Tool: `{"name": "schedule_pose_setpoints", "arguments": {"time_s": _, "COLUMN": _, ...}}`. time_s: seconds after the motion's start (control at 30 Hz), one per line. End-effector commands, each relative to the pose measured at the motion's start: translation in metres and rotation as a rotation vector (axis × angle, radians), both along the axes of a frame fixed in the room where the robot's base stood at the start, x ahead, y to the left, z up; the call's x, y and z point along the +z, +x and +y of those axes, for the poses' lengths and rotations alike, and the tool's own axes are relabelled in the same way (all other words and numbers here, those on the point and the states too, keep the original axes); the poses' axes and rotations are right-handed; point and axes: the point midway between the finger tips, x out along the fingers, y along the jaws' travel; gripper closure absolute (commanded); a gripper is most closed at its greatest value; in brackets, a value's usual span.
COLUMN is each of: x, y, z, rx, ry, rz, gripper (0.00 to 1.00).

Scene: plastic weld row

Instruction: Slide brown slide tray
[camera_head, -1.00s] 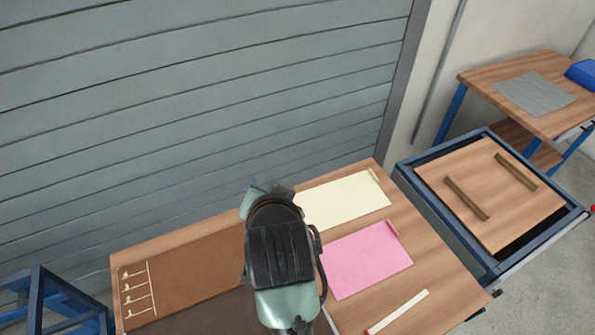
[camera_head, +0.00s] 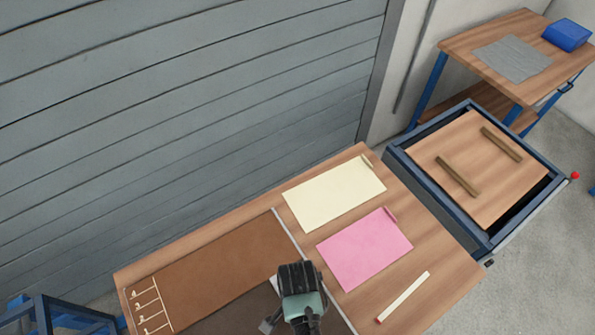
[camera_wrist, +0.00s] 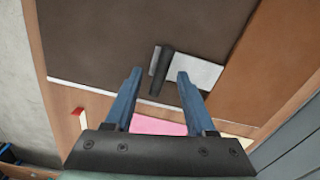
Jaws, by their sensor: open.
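A brown panel (camera_head: 215,265) lies on the table in the head view, with numbered marks (camera_head: 150,305) at its left end. A darker brown panel (camera_head: 235,319) lies in front of it, partly cut off by the frame. In the wrist view the dark panel (camera_wrist: 110,45) lies beside the lighter brown one (camera_wrist: 285,70). A dark bar handle (camera_wrist: 162,72) with a pale plate (camera_wrist: 205,70) is near the dark panel's edge. My gripper (camera_wrist: 158,77) is open, one finger on each side of the handle in the picture. Contact cannot be told. My wrist (camera_head: 300,285) hides part of the panel's right end.
A cream sheet (camera_head: 333,195) and a pink sheet (camera_head: 365,250) lie right of the panels. A pale strip with a red end (camera_head: 404,297) lies near the front. A blue-framed cart (camera_head: 440,205) holding a wooden board with two bars stands to the right. A second table (camera_head: 470,43) is behind.

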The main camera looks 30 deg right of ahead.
Motion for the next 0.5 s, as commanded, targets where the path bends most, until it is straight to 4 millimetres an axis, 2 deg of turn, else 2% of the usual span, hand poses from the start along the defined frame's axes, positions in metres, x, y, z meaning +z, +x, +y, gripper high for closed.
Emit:
{"name": "schedule_pose_setpoints", "arguments": {"time_s": 0.2, "x": -0.026, "y": 0.000, "z": 0.000, "rx": 0.001, "ry": 0.000, "rz": 0.000, "gripper": 0.45}}
{"name": "schedule_pose_setpoints", "arguments": {"time_s": 0.5, "x": -0.034, "y": 0.001, "z": 0.000, "rx": 0.001, "ry": -0.001, "rz": -0.002, "gripper": 0.45}}
